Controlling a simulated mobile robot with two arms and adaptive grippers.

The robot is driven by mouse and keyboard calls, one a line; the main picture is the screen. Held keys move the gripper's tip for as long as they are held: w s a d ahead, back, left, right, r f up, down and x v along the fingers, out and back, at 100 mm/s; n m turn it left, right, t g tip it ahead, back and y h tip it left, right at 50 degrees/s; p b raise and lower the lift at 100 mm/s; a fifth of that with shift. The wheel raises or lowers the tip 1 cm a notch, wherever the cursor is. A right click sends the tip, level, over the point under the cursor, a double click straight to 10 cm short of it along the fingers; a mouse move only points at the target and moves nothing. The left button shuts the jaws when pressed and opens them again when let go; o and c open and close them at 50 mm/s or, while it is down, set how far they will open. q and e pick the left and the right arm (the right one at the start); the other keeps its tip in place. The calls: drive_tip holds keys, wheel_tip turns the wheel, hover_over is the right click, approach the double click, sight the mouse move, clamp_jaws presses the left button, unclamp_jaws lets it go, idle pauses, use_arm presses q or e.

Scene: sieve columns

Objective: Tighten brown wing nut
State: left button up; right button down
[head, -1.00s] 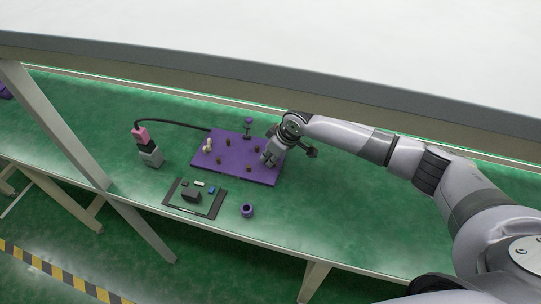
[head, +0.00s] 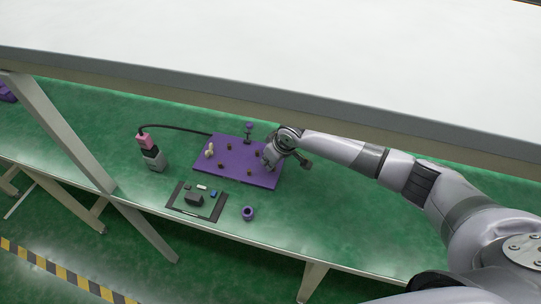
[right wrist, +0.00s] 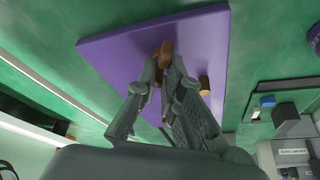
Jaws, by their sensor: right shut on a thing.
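The purple board (head: 262,180) lies on the green bench, with several small brown parts on it, one of them a brown piece (head: 221,166) left of centre. My right gripper (head: 267,162) is over the right side of the board. In the right wrist view, its fingers (right wrist: 162,66) are shut on the brown wing nut (right wrist: 165,47), just above the purple surface (right wrist: 115,50). The fingers partly cover the nut, and its thread is hidden. Another brown piece (right wrist: 204,86) stands beside the right finger. My left gripper is not in view.
A cream-coloured part (head: 209,151) stands on the board's left. A pink, black and grey device (head: 151,150) with a black cable stands further left. A dark tray (head: 181,201) with small parts and a purple ring (head: 248,213) lie in front. A grey post (head: 65,130) crosses the left.

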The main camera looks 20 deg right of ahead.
drive_tip(key=m+p, duration=0.1)
drive_tip(key=m+h+p, duration=0.1)
drive_tip(key=m+p, duration=0.1)
drive_tip(key=p, duration=0.1)
drive_tip(key=shift+s+a+r+m, duration=0.15)
drive_tip(key=shift+r+m, duration=0.1)
drive_tip(key=shift+m, duration=0.15)
drive_tip(key=m+h+p, duration=0.1)
drive_tip(key=m+p, duration=0.1)
drive_tip(key=shift+f+m, duration=0.1)
drive_tip(key=shift+m, duration=0.2)
drive_tip(key=m+h+p, duration=0.1)
drive_tip(key=m, duration=0.1)
drive_tip(key=shift+f+m, duration=0.1)
drive_tip(key=shift+m, duration=0.2)
drive_tip(key=shift+m+h+p, duration=0.4)
drive_tip(key=shift+m+h, duration=0.2)
drive_tip(key=shift+m, duration=0.6)
drive_tip(key=shift+w, duration=0.2)
drive_tip(key=c, duration=1.7)
unclamp_jaws()
